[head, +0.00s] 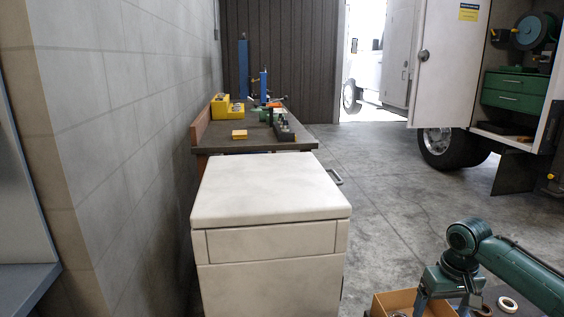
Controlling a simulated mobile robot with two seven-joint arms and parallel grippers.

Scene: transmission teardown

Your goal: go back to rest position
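My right arm comes in from the lower right, green and jointed. Its grey-green gripper (446,303) points down over a cardboard box (393,300) at the bottom edge. Its fingers stand apart with nothing seen between them, though the tips are near the frame's edge. My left gripper is not in view.
A white cabinet (270,188) stands in front, beside the grey block wall (130,120). Behind it a workbench (255,145) holds yellow blocks (228,107) and blue tools. Metal rings (507,304) lie by the box. A truck (447,70) stands right; concrete floor between is clear.

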